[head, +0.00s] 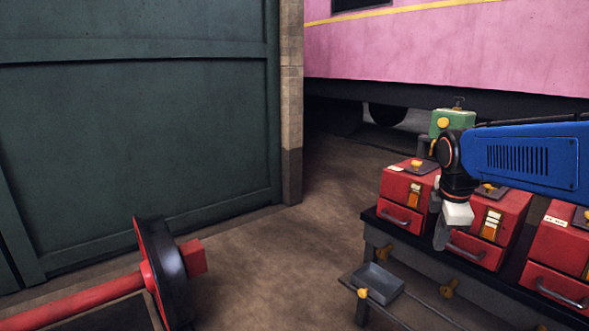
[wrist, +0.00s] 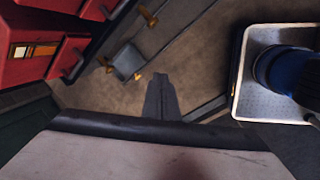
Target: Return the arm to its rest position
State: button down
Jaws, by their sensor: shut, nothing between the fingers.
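My gripper (head: 441,242) hangs from the end of my blue arm (head: 530,157) at the right of the head view. It points down in front of the red boxes and is shut and empty. In the wrist view its dark fingers (wrist: 161,92) are together above the brown floor. No object is touching the fingertips there.
Several red boxes with drawers (head: 487,228) stand on a dark bench (head: 380,236). A small grey tray (head: 377,282) sits low before it. A green door (head: 140,130), red buffer (head: 163,270) and pink carriage (head: 440,45) stand around. The middle floor is clear.

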jog(key=s+a+f+m+t, duration=0.1)
jog(key=s+a+f+m, duration=0.2)
jog(key=s+m, duration=0.4)
jog(key=s+a+f+m+y, duration=0.1)
jog(key=s+a+f+m, duration=0.2)
jog(key=s, duration=1.1)
notch_tip(320, 180, down, 2)
jog(key=m, duration=0.5)
jog(key=shift+a+t, duration=0.15)
jog(key=shift+t, duration=0.25)
